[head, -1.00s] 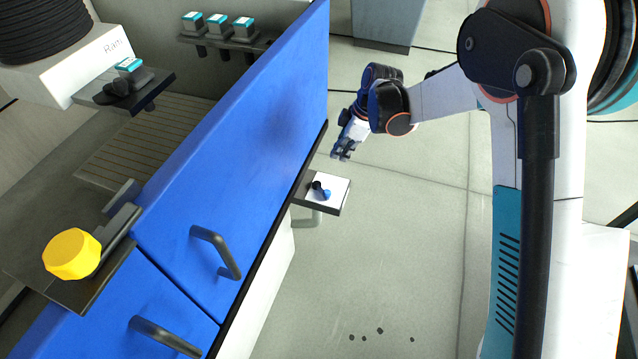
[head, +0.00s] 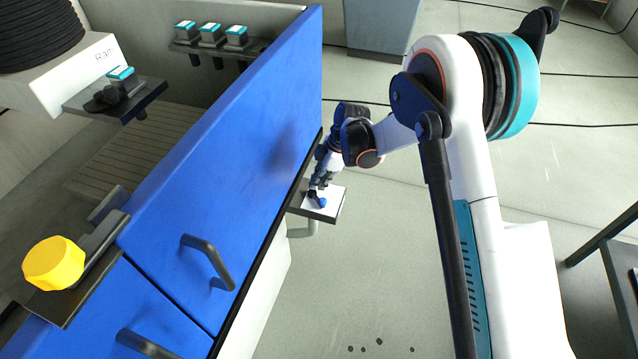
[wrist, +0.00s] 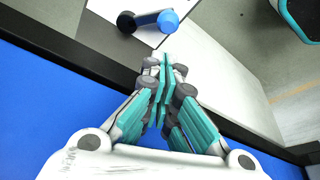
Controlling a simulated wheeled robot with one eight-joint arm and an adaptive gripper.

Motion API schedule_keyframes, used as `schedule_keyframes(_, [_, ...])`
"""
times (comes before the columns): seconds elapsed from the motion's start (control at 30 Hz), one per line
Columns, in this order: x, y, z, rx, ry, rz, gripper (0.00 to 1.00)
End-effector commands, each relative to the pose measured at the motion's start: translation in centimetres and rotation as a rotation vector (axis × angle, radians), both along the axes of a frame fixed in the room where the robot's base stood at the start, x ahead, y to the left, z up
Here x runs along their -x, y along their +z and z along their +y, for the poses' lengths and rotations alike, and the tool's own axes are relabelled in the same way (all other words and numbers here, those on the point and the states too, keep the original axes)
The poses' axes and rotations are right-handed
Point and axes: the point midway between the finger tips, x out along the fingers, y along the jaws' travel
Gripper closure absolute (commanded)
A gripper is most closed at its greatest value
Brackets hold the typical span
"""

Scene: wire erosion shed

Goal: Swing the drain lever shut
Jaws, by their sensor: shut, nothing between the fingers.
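The drain lever is a short lever with a blue knob (head: 322,202) at one end and a black pivot at the other. It sits on a small white-topped shelf (head: 337,201) low beside the blue machine door. In the wrist view the blue knob (wrist: 168,20) and black pivot (wrist: 126,21) lie on the white plate just beyond my fingertips. My gripper (head: 316,188) is over the shelf close to the lever. In the wrist view its teal-padded fingers (wrist: 166,62) are closed together with nothing between them. A small gap shows between fingertips and knob; contact cannot be told.
The large blue door (head: 225,150) with dark handles rises directly left of my gripper. A yellow knob (head: 54,263) sits on a dark bracket at lower left. A pipe (head: 304,228) shows under the shelf. Open floor (head: 390,270) lies to the right.

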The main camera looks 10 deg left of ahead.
Motion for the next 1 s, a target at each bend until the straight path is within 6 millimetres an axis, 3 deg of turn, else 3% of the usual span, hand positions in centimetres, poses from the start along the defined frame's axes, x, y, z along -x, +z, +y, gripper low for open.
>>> schedule_keyframes(0.2, [0.4,-4.1,1.2,0.0,0.0,0.0,1.0])
schedule_keyframes(0.4, [0.7,-6.1,2.0,0.0,0.0,0.0,1.0])
schedule_keyframes(1.0, [0.6,-6.7,2.2,0.0,0.005,0.0,1.0])
